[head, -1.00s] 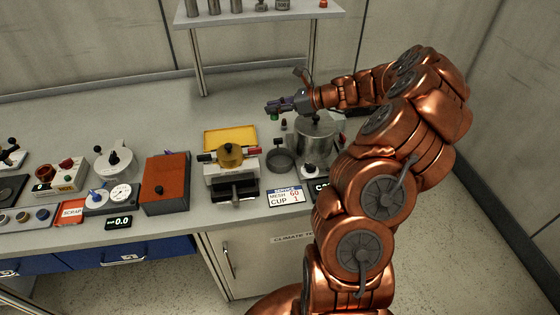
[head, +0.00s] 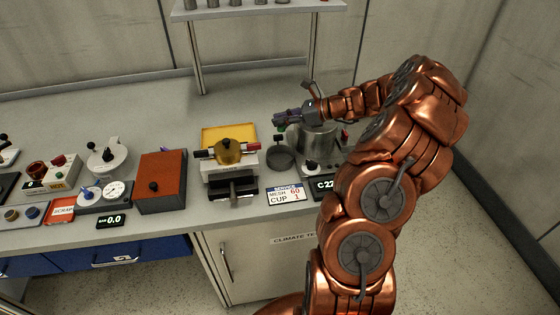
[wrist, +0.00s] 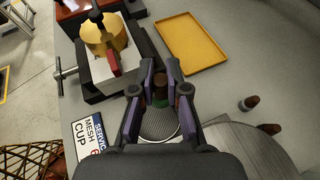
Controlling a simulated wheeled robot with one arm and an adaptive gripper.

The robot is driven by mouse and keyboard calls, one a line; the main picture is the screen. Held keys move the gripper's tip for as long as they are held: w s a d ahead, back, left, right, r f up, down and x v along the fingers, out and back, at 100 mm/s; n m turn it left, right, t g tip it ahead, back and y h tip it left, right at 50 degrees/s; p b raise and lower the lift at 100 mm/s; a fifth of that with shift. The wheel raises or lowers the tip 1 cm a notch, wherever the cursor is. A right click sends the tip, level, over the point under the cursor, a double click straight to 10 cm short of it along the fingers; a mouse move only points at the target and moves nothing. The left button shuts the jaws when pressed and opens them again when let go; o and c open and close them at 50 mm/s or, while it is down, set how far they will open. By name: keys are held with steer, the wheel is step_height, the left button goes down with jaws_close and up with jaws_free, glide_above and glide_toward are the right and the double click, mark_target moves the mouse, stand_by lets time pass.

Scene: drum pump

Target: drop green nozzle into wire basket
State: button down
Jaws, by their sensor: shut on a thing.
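My gripper (head: 280,123) is shut on the green nozzle (head: 278,138), which hangs below the fingertips. The wire basket (head: 281,158) is a dark, round mesh cup on the bench. The nozzle is just above it, apart from its floor as far as I can tell. In the wrist view the basket's mesh (wrist: 160,124) shows below the nozzle, partly hidden by my fingers.
A metal pot (head: 318,150) stands close to the basket's right. A press with a brass top (head: 229,152) stands to the left, before a yellow tray (head: 228,131). A mesh cup sign (head: 285,195) lies in front.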

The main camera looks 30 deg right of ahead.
steer(key=shift+f, duration=0.1)
steer(key=c, duration=1.1)
jaws_free()
steer(key=v, duration=1.2)
steer(key=shift+a, duration=0.1)
